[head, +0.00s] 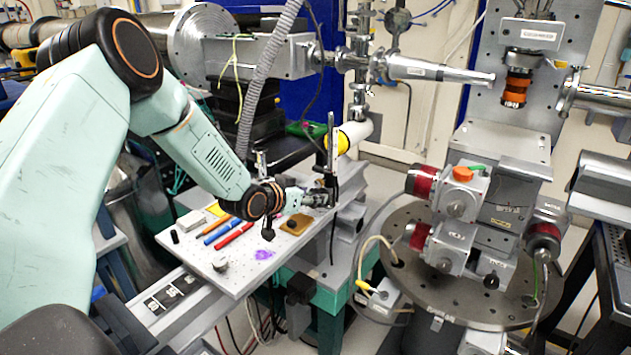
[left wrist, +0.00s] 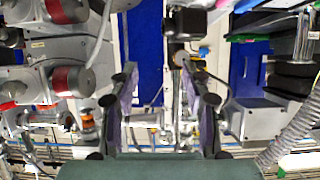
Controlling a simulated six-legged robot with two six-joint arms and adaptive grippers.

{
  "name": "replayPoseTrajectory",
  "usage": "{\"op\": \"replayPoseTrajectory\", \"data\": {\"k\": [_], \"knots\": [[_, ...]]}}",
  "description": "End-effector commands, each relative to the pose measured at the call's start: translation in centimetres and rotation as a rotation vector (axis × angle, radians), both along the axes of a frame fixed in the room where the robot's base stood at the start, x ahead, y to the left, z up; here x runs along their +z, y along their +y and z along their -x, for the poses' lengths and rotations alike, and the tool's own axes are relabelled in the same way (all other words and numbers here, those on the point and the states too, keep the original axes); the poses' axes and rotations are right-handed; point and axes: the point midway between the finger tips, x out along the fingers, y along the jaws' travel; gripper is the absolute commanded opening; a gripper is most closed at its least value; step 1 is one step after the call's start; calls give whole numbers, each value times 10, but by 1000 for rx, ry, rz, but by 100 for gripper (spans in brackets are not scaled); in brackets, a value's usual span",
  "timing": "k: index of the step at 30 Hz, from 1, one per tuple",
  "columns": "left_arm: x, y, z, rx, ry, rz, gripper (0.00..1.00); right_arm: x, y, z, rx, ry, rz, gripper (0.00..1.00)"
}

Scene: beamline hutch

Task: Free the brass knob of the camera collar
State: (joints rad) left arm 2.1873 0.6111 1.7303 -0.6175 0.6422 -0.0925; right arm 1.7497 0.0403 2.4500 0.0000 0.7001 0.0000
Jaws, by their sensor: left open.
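My left gripper (head: 326,198) reaches in from the left, above the right part of the perforated board, beside an upright post (head: 331,150). In the left wrist view the left gripper (left wrist: 157,68) is open, its two fingers apart with nothing clearly held. A small brownish round part (left wrist: 180,59), perhaps the brass knob, shows by the tip of the right-hand finger. A dark box (left wrist: 188,22), perhaps the camera, is just above it. The collar is too small and partly hidden in the head view; I cannot tell whether the finger touches the knob. My right gripper is not in view.
The perforated board (head: 205,275) carries red (head: 233,234) and blue (head: 222,230) pens, a brown pad (head: 296,224) and a small grey knob-like piece (head: 220,264). A white cylinder with a yellow end (head: 345,140) is behind the post. A round stage (head: 470,290) stands at right.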

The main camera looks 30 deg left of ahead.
Motion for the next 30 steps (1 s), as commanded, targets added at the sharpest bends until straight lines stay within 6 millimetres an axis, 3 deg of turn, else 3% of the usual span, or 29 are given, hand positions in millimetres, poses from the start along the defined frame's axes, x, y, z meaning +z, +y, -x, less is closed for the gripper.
{"op": "replayPoseTrajectory", "data": {"k": [10, 14, 30], "knots": [[13, 20, -8, 15, -73, -293, 48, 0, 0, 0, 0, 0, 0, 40], [10, 20, -13, 6, -72, -312, 48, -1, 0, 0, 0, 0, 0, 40], [-14, 23, -72, 5, -72, -308, 48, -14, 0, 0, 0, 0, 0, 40]]}}
